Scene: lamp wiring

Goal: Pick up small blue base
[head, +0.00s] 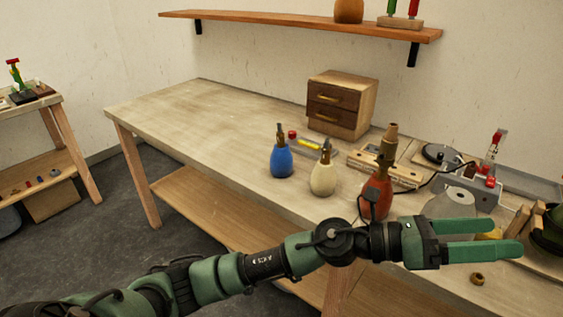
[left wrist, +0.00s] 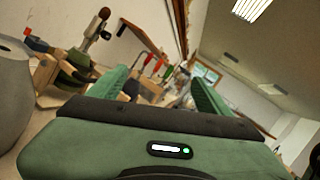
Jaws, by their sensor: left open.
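The small blue base (head: 282,162) is a rounded, bottle-shaped lamp base with a dark narrow top. It stands upright on the workbench (head: 210,115), left of a cream base (head: 323,178) and a taller red-orange base (head: 376,192). My left gripper (head: 500,238) is open and empty over the right front part of the bench, well to the right of the blue base. In the left wrist view its two green fingers (left wrist: 160,92) are spread with nothing between them. The blue base is not seen in the left wrist view. My right gripper is not in view.
A small drawer box (head: 341,104) stands behind the bases. A wooden block, a grey device and cables crowd the bench's right side. A wooden shelf (head: 300,24) hangs above. The bench's left part is clear. A side table (head: 40,115) stands at far left.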

